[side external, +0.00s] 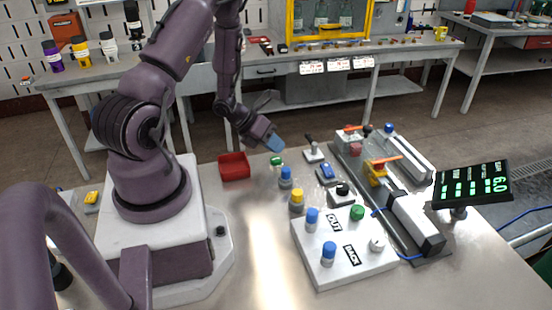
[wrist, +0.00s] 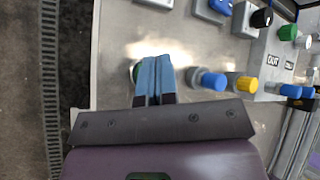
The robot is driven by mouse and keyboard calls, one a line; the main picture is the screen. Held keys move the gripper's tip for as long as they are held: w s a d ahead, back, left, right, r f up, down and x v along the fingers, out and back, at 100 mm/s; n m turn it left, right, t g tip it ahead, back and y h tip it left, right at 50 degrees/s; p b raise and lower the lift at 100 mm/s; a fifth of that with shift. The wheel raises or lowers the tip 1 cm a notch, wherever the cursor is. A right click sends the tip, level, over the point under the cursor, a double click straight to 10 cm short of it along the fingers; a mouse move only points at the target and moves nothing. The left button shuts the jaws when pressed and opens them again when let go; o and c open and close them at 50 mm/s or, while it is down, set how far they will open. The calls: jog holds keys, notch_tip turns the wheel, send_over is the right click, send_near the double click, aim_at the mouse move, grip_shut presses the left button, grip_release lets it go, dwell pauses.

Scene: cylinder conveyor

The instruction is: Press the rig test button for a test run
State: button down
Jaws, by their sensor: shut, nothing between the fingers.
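My gripper (side external: 276,143) is shut and empty, its blue fingertips pointing down above the table near the red tray. In the wrist view the two blue fingers (wrist: 153,80) are pressed together. A green-topped piece (side external: 277,161) stands just below the fingertips; the fingers partly hide it in the wrist view (wrist: 135,72). A black round button (side external: 342,189) sits on a small grey box, to the right of and apart from my gripper. A green knob (side external: 357,212) is on the white panel block (side external: 343,268). No label readable here names the rig test button.
A blue cylinder (side external: 286,175) and a yellow cylinder (side external: 297,198) stand near the panel. A lever (side external: 312,149), a blue switch (side external: 327,172), the rail rig (side external: 405,210) and a display (side external: 473,184) reading 6.0 are rightward. A red tray (side external: 233,167) lies left.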

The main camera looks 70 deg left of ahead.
jog(key=shift+f, duration=0.4)
